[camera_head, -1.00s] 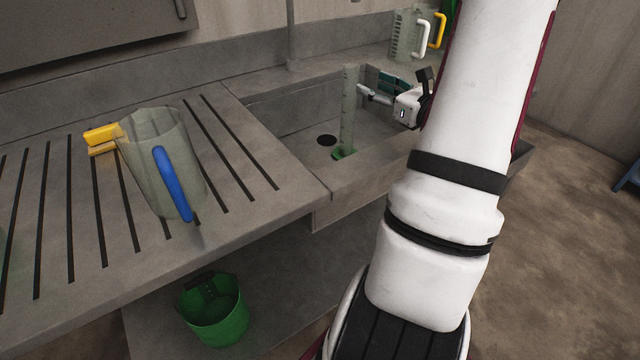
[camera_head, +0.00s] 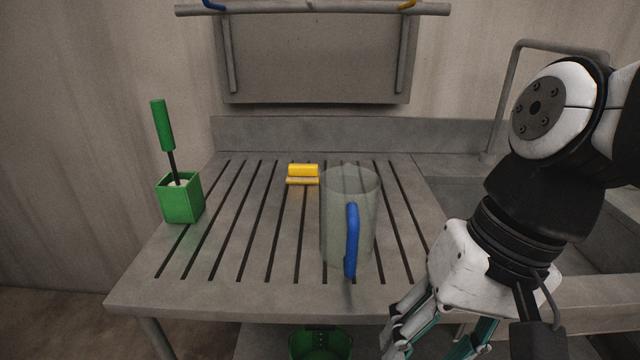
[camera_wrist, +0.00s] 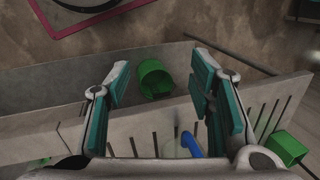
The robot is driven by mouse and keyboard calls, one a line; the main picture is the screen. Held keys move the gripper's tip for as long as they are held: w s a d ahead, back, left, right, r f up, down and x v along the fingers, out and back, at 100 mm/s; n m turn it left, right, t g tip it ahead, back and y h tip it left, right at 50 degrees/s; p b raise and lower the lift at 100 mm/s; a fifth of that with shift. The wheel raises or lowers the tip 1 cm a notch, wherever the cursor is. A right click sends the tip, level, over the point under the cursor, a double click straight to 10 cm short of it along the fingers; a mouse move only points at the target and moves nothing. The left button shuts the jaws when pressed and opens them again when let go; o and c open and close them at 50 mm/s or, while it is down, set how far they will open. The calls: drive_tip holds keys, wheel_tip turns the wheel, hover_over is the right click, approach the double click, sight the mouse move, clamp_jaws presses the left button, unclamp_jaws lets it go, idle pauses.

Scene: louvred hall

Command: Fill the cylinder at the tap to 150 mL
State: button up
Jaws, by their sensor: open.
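The graduated cylinder is not visible in the head view now; the arm hides much of the sink (camera_head: 600,215) at the right. In the wrist view a small green patch (camera_wrist: 42,161) shows at the lower left, perhaps its foot, but I cannot tell. The bent grey tap pipe (camera_head: 507,95) rises behind the sink. My gripper (camera_head: 432,345) hangs at the front edge of the drainboard, to the right of the clear jug, its tips partly cut off. In the wrist view my gripper (camera_wrist: 160,78) is open, with nothing held between its fingers.
A clear jug (camera_head: 335,215) with a blue handle stands on the slatted drainboard (camera_head: 240,255). A yellow block (camera_head: 303,171) lies behind it. A green holder (camera_head: 180,200) with a brush stands at left. A green bucket (camera_head: 320,343) is below.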

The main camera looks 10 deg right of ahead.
drive_tip(key=shift+s+d+r+n+t+h, duration=0.1)
drive_tip(key=shift+s+d+n+t+h, duration=0.3)
drive_tip(key=shift+d+n+h, duration=0.4)
drive_tip(key=shift+s+d+n+t+h, duration=0.2)
drive_tip(key=shift+s+d+n+h, duration=0.3)
drive_tip(key=shift+d+n+h, duration=0.35)
drive_tip(key=shift+a, duration=0.1)
